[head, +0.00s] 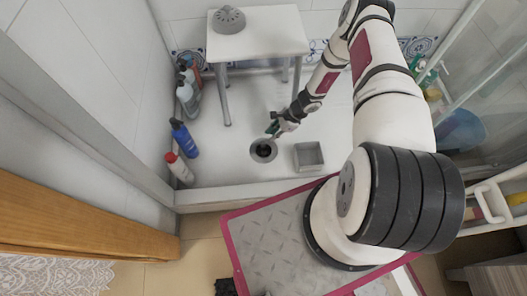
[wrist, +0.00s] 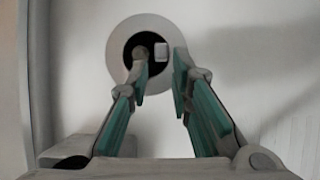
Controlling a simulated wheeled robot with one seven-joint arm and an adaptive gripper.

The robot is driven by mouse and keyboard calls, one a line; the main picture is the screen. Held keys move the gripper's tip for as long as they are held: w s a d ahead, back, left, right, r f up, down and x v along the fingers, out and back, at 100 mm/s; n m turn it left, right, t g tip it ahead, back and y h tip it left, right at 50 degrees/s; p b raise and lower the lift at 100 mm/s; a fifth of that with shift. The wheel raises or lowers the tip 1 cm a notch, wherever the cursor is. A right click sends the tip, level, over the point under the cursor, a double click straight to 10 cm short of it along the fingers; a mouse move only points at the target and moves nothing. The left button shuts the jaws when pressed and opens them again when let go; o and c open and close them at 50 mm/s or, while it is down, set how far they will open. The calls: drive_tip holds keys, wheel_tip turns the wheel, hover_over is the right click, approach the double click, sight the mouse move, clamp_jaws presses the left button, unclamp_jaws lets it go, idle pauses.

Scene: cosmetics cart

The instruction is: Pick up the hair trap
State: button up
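A round drain (head: 263,150) with a pale ring and a dark opening sits in the white shower floor. In the wrist view the same drain (wrist: 121,62) shows a grey round knob-like piece (wrist: 140,52) and a small pale square piece (wrist: 160,51) inside its opening. I cannot tell for sure which part is the hair trap. My gripper (head: 272,130) is above the drain in the head view. In the wrist view its two green-padded fingers (wrist: 162,75) are apart, with nothing between them, and point toward the opening. The left finger partly covers the drain's ring.
A grey domed piece with holes (head: 229,19) sits on a white stool (head: 262,40) behind. Blue (head: 184,138) and white, red-capped (head: 179,168) bottles stand left.

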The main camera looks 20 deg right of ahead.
sight(264, 143)
drive_tip(key=shift+b+x, duration=1.6)
drive_tip(key=shift+x, duration=1.55)
drive_tip(key=shift+w+d, duration=0.1)
drive_tip(key=shift+c, duration=0.2)
clamp_jaws()
